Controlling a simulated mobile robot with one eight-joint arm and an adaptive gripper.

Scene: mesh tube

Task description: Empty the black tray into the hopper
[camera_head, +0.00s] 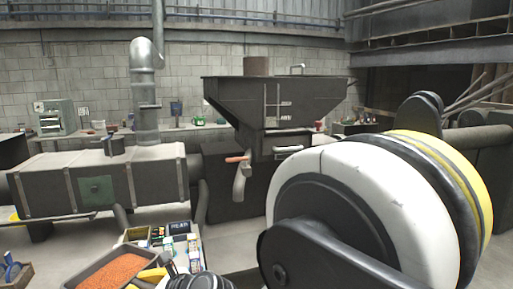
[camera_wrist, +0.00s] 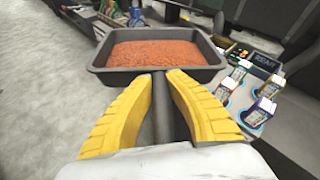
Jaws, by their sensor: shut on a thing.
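The black tray (camera_wrist: 104,58) is full of orange-brown granules (camera_wrist: 155,52) and looks about level in the wrist view. My gripper (camera_wrist: 162,78) has its two yellow fingers shut on the tray's dark handle (camera_wrist: 159,110). In the head view the tray (camera_head: 84,277) is at the bottom left, with a yellow finger of my gripper (camera_head: 150,275) at its right side. The hopper (camera_head: 275,100) is a dark funnel-shaped bin at the middle back, well away from the tray. Its inside is hidden from this angle.
Boxes and small packs (camera_head: 180,245) lie just beyond the tray; they also show at right in the wrist view (camera_wrist: 255,85). A long dark machine (camera_head: 95,180) with a metal duct (camera_head: 146,90) stands at left. My arm blocks the right side of the head view.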

